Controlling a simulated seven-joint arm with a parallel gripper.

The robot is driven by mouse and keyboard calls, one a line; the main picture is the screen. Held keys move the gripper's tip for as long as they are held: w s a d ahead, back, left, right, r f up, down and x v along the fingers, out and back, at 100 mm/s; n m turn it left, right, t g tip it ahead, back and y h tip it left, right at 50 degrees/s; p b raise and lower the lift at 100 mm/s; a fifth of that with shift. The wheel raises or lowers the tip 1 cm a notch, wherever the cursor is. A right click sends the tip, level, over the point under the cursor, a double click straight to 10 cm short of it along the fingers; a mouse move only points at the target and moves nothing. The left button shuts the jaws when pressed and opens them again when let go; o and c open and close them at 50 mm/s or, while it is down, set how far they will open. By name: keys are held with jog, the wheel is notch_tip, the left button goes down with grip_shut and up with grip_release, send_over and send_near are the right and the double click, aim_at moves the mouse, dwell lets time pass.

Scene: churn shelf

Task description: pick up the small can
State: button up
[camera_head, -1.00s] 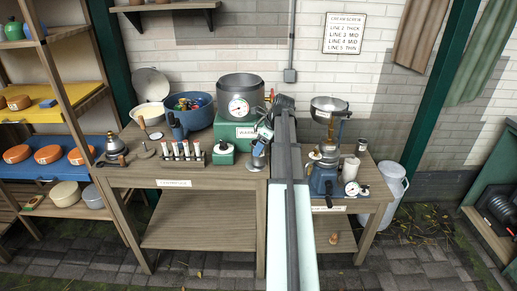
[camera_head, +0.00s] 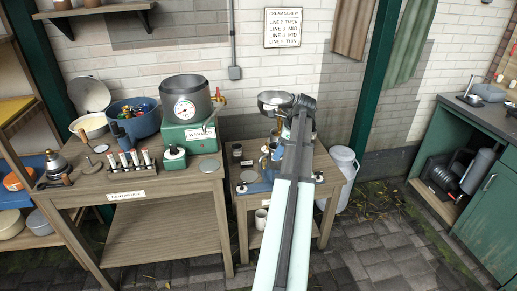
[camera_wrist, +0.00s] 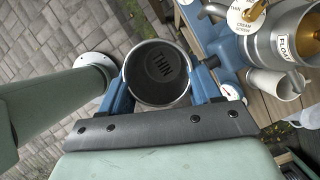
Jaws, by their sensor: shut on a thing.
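The small can (camera_wrist: 159,72) is an open-topped grey metal cylinder in the wrist view, with "THIN" lettered inside on a dark surface. The blue fingers of my gripper (camera_wrist: 162,88) press on its two opposite sides. In the head view my own arm covers most of the gripper and can, near the right-hand bench. A grey round disc (camera_head: 209,165) lies bare on the left table.
A separator (camera_wrist: 290,35) with a "FLOAT" label stands close right of the can in the wrist view. A white bucket (camera_head: 342,168) stands right of the bench. Paved floor is open in front.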

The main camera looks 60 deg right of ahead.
jog(key=s+d, duration=0.4)
jog(key=s, duration=0.4)
jog(key=s+d, duration=0.5)
jog(key=s, duration=0.3)
jog(key=shift+r, duration=0.2)
jog(key=shift+r, duration=2)
